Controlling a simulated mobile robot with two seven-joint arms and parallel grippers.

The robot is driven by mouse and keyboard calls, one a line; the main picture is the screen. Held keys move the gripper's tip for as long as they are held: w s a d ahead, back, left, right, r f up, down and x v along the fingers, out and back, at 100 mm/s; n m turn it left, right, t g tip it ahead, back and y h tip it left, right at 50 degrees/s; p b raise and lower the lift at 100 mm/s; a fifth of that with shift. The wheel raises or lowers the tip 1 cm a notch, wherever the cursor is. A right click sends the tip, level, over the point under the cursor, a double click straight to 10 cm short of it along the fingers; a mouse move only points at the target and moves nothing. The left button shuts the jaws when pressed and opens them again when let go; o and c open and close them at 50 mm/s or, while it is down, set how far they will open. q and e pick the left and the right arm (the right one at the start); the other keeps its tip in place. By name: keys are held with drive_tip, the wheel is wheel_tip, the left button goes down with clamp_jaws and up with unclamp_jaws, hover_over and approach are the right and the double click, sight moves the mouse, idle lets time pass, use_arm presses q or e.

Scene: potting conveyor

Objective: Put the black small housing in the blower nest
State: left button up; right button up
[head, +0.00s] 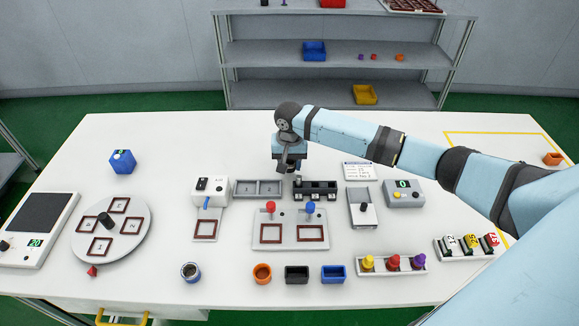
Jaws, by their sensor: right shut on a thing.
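My right gripper (292,166) points down at the rear tray (334,197) with dark compartments. It is shut on a small black piece (298,183), which I take for the black small housing; little of it shows, and I cannot tell whether it still touches the tray. A white unit (210,187) with a blue nozzle or lever stands to the left. The square red-brown framed nest (205,230) in front of it looks like the blower nest and appears empty. My left gripper is not in view.
A plate (290,246) with two framed nests and red and blue knobs lies in front of the gripper. An empty grey tray (258,188) is beside it. A round turntable (110,247) stands left. Orange, black (297,274) and blue containers line the front.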

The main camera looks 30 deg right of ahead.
drive_tip(key=shift+f, duration=0.85)
drive_tip(key=o, duration=0.9)
drive_tip(key=shift+f, duration=0.1)
